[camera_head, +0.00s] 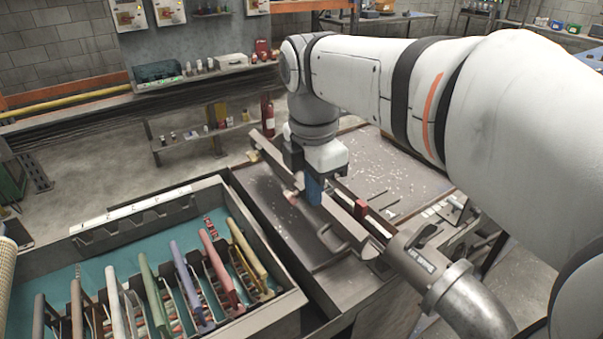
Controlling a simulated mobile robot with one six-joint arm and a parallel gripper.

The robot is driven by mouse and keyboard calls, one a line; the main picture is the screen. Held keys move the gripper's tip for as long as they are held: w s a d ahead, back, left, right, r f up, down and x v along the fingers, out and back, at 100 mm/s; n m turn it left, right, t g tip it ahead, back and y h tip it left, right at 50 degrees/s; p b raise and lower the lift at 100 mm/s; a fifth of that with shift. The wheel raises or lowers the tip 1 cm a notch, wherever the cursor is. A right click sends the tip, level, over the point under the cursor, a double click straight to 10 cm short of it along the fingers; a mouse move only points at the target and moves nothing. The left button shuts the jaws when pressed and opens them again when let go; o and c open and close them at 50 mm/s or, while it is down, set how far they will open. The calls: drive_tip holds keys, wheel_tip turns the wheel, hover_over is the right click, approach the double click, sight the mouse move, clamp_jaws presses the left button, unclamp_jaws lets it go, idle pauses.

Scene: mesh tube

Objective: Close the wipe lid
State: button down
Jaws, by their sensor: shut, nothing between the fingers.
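My gripper (314,190) points down over the dark workbench (262,208) right of the tool tray. A blue part shows at its lower end; I cannot tell whether this is a finger or something behind it. The fingers are small in this view, but the gripper is shut and holds nothing visible. I cannot make out a wipe lid or a wipe container with certainty. A small pale and reddish item (291,197) lies just left of the gripper; its shape is unclear and I cannot tell whether they touch.
A grey tray (292,298) with several coloured-handled tools stands at the lower left. A cream perforated object (6,268) is cut off at the left edge. A grey machine with a pipe (428,262) stands at the right. A long bar (345,222) crosses the bench beside my gripper.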

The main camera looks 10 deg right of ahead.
drive_tip(key=n, duration=0.1)
hover_over(325, 239)
wheel_tip(325, 239, down, 9)
drive_tip(key=shift+r+p, duration=0.15)
drive_tip(key=shift+p, duration=0.3)
drive_tip(key=shift+w+d+r, duration=0.15)
drive_tip(key=shift+w+d, duration=0.1)
drive_tip(key=shift+d, duration=0.15)
drive_tip(key=shift+w+r+p, duration=0.1)
drive_tip(key=shift+r+p, duration=0.05)
drive_tip(key=shift+p, duration=0.2)
